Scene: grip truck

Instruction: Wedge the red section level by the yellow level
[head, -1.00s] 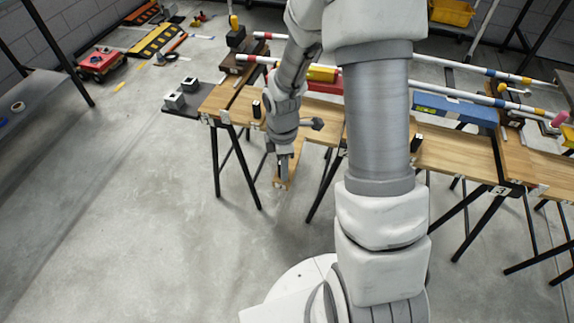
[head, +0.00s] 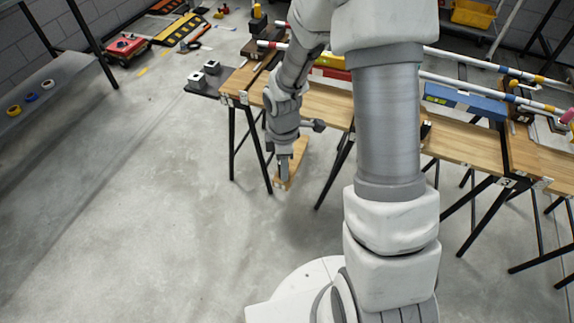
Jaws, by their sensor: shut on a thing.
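My gripper (head: 283,178) is in front of the near edge of the left wooden bench, low and away from the bench top. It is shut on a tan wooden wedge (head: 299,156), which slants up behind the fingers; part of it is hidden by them. The red section (head: 331,73) lies on the bench, farther back, mostly hidden behind my arm. The yellow level (head: 334,60) shows just above the red section, also partly hidden. I cannot tell whether either is tilted.
The wooden bench (head: 322,104) stands on black trestle legs. A blue section (head: 464,102) lies on it at the right, with striped poles (head: 485,68) behind. The floor at front left is clear.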

